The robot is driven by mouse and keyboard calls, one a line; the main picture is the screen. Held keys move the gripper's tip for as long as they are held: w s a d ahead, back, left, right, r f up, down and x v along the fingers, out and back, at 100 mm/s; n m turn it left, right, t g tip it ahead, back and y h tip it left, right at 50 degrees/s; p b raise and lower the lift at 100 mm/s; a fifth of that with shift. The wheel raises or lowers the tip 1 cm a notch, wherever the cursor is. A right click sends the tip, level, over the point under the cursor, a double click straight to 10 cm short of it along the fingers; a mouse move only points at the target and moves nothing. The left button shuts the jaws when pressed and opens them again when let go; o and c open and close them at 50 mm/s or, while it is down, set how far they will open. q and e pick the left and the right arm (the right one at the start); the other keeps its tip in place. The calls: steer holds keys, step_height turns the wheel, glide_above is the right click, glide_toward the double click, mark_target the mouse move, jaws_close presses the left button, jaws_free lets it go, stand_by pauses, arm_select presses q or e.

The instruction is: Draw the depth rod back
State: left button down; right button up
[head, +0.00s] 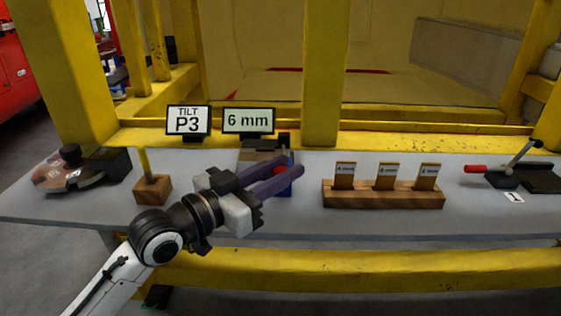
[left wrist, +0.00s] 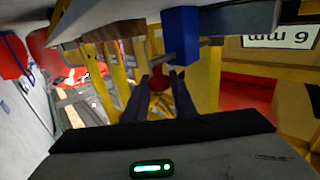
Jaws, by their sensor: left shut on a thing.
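The depth rod's device stands at the table's back centre, with a blue block (head: 284,189) partly hidden behind my gripper. A small red end (head: 281,169), apparently the rod's knob, shows between the purple fingers. My left gripper (head: 288,168) is shut on it in front of the block. In the left wrist view the blue block (left wrist: 181,35) hangs at the top, as that picture is turned over. The fingers (left wrist: 160,78) point up below the block, and their exact contact is hard to see. My right gripper is out of view.
A "TILT P3" sign (head: 188,121) and a "6 mm" sign (head: 248,121) stand behind. A wooden block with a yellow peg (head: 152,187) is left; a wooden rack (head: 383,194) with three labelled tabs is right. A red-handled lever clamp (head: 507,175) sits far right. Yellow posts rise behind the table.

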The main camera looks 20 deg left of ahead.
arm_select(q)
steer(key=shift+s+d, duration=0.15)
steer(key=shift+s, duration=0.2)
steer(key=shift+f, duration=0.1)
steer(key=c, duration=1.5)
jaws_free()
steer(key=shift+o, duration=0.2)
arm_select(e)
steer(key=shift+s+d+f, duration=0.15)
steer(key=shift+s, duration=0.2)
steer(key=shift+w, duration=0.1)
arm_select(q)
steer(key=shift+s, duration=0.1)
steer(key=b+v, duration=0.1)
steer(key=v, duration=0.9)
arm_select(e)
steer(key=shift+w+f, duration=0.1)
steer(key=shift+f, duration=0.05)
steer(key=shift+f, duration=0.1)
